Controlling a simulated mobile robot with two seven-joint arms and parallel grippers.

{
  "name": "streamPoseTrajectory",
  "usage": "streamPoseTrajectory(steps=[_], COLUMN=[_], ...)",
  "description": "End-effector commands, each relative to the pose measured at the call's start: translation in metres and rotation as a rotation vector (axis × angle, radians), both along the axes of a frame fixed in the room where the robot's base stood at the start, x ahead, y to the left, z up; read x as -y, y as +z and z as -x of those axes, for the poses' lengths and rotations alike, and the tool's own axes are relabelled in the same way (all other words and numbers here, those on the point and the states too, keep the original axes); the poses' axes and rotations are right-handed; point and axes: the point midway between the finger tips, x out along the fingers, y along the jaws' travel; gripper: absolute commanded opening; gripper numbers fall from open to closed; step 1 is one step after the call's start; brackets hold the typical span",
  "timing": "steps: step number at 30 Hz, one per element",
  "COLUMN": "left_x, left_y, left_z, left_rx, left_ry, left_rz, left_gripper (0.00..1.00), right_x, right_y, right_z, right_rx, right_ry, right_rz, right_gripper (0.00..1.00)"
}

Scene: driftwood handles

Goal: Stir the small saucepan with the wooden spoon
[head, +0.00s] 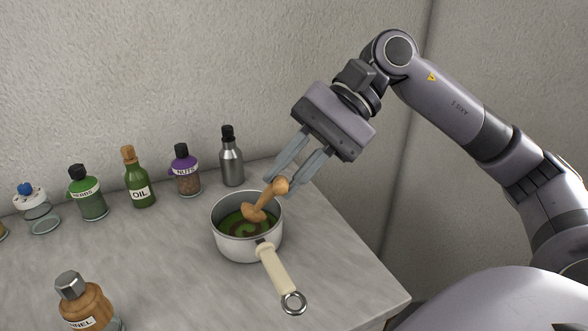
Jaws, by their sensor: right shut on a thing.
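The small saucepan (231,247) is grey metal with a cream handle pointing to the lower right and a ring at its end. It stands upright on the counter and holds a green, swirled content. The wooden spoon (264,205) leans in the pan, its lower end at the green content and its upper end above the rim. My right gripper (289,180) is above the pan's right side and shut on the upper end of the spoon. My left gripper is not in view.
Along the wall stand a jar with a blue knob (36,208), a green herb jar (88,193), an oil bottle (140,180), a purple-labelled nuts jar (184,171) and a grey bottle (231,161). A brown bottle (85,301) stands front left. The counter (160,255) is clear left of the pan.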

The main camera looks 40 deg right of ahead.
Motion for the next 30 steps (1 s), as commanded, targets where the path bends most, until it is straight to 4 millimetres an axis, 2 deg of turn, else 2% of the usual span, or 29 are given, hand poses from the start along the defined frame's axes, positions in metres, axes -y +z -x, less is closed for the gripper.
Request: streamPoseTrajectory(steps=[18, 30], left_x=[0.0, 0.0], left_y=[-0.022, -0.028], left_z=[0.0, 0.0], left_rx=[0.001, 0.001], left_ry=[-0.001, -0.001], left_rz=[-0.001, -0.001], left_gripper=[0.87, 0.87], right_x=[0.008, 0.011], right_y=[-0.038, -0.05], right_z=[-0.033, -0.045], right_rx=[0.0, 0.001], right_ry=[0.0, 0.0], right_rz=[-0.001, -0.001], right_gripper=[0.0, 0.0])
